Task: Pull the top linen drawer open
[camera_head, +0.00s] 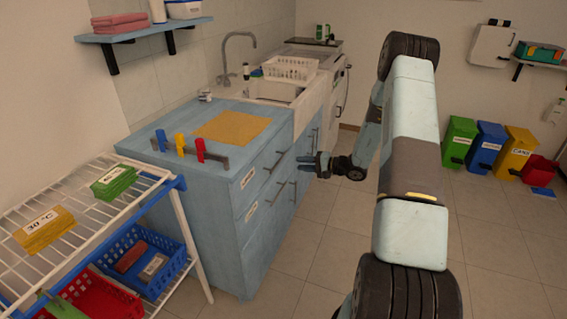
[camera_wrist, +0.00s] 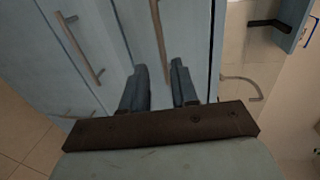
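The blue cabinet (camera_head: 225,215) has stacked drawer fronts on its right-hand face. The upper drawer (camera_head: 256,173) nearest me looks closed and has a dark bar handle (camera_head: 275,161) and a small white label too small to read. A lower drawer (camera_head: 257,207) has its own handle and label. My gripper (camera_head: 304,165) points left toward the cabinet front, to the right of the upper handle and apart from it. In the wrist view my two dark fingers (camera_wrist: 160,82) are apart and empty. A bar handle (camera_wrist: 157,30) lines up with their gap; another handle (camera_wrist: 80,48) lies left.
The counter holds a yellow cloth (camera_head: 232,127) and a rack with coloured pegs (camera_head: 190,149). A white wire shelf (camera_head: 90,215) with baskets stands left of the cabinet. Coloured bins (camera_head: 488,148) stand far right. The floor before the cabinet is clear.

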